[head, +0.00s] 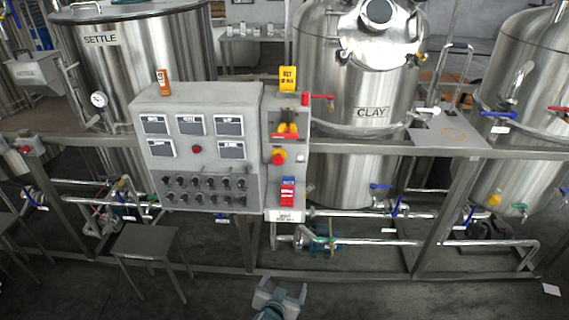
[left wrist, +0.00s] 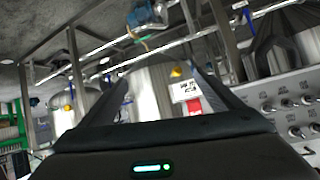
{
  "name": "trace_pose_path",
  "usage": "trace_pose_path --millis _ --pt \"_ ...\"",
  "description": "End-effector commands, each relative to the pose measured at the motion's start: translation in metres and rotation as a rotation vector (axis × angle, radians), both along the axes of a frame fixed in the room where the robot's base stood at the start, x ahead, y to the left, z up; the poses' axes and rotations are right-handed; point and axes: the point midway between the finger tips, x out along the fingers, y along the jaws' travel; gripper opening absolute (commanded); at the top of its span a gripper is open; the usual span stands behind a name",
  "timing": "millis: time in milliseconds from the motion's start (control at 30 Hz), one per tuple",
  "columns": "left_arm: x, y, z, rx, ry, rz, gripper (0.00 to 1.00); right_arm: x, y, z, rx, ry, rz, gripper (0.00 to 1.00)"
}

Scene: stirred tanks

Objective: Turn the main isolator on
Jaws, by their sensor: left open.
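A narrow grey switch box (head: 270,190) stands at the right side of the wide control panel. On it are a red and yellow switch (head: 287,130) and, below, a smaller red and yellow knob (head: 279,157). I cannot tell for sure which is the main isolator, or read its position. My left gripper (head: 284,285) is open and empty, low in front of the frame and well apart from the box. In the left wrist view its fingers (left wrist: 165,88) are spread, with a red and white label (left wrist: 190,98) beyond them. My right gripper is not in view.
The control panel (head: 198,148) carries displays, a red button and rows of knobs. A red-handled valve (head: 319,97) juts out right of the box. Steel frame and pipes (head: 380,242) run below. A stool (head: 148,246) stands at left. The CLAY tank (head: 340,75) is behind.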

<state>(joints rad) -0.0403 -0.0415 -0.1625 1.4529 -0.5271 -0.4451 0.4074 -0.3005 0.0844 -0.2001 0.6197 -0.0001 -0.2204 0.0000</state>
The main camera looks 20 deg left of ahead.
Motion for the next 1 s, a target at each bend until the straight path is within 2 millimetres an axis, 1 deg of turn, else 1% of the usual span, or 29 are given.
trace_pose_path --millis 33,67,100,167,200,267,300,400,500,600,1000 --pt "0.024 0.0 0.062 -0.007 -0.081 0.022 0.86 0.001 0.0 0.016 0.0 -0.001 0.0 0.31" --pt "0.035 0.002 0.091 -0.008 -0.122 0.037 0.86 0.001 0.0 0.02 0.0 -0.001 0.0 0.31" --pt "0.047 0.004 0.129 -0.011 -0.177 0.058 0.86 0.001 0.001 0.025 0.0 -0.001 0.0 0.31" --pt "0.062 0.009 0.184 -0.019 -0.256 0.088 0.86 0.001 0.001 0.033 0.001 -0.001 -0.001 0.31" --pt "0.069 0.012 0.219 -0.026 -0.305 0.109 0.86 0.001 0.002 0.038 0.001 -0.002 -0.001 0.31" --pt "0.075 0.017 0.265 -0.034 -0.373 0.136 0.86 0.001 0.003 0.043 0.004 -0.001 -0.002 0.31" --pt "0.078 0.021 0.292 -0.039 -0.412 0.153 0.86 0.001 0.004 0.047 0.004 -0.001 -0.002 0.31" --pt "0.08 0.028 0.344 -0.051 -0.49 0.188 0.86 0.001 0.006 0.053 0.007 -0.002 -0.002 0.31" --pt "0.079 0.034 0.374 -0.06 -0.535 0.212 0.86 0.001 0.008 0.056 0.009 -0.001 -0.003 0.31" --pt "0.078 0.036 0.386 -0.062 -0.556 0.221 0.86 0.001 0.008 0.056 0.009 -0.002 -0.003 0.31" --pt "0.078 0.036 0.386 -0.063 -0.557 0.221 0.86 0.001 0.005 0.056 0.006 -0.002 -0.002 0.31"
